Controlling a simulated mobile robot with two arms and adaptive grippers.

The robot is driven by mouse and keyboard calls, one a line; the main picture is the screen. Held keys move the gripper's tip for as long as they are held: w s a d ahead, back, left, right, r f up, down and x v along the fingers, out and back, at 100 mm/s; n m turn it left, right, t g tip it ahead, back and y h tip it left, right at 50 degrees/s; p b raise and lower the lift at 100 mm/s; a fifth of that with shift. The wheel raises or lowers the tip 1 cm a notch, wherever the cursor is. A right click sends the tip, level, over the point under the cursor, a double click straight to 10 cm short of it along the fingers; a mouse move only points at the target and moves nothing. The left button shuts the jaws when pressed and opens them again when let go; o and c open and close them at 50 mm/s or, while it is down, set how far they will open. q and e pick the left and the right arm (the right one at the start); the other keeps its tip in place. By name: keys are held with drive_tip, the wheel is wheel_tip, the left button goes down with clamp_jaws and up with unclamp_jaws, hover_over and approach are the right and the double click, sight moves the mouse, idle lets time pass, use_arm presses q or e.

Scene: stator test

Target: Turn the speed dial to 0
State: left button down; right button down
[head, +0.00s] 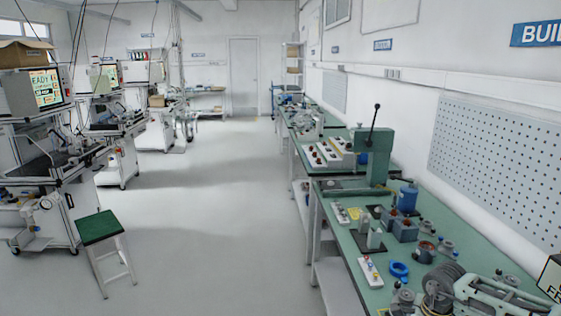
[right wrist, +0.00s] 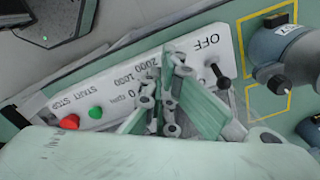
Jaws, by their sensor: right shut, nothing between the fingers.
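The speed dial itself is not clearly visible; the fingers cover the area beside the numbers. I cannot tell whether the fingers touch anything. A black toggle switch (right wrist: 220,76) stands by the word OFF, right of the fingers. A green button (right wrist: 95,113) and a red button (right wrist: 69,122) sit at left. My left gripper is not in view.
In the head view, the green bench (head: 340,245) at right is crowded with small parts and a press (head: 375,155). The aisle floor (head: 220,180) is clear.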

drive_tip(key=shift+s+f, duration=0.45)
drive_tip(key=shift+f, duration=0.05)
drive_tip(key=shift+s+a+b, duration=0.35)
drive_tip(key=shift+s, duration=0.35)
drive_tip(key=shift+a, duration=0.1)
idle(0.4)
drive_tip(key=shift+a, duration=0.2)
wheel_tip(320, 180, up, 6)
drive_tip(key=p, duration=0.3)
drive_tip(key=shift+w+r+p, duration=0.15)
drive_tip(key=shift+w+p, duration=0.15)
drive_tip(key=shift+w, duration=0.1)
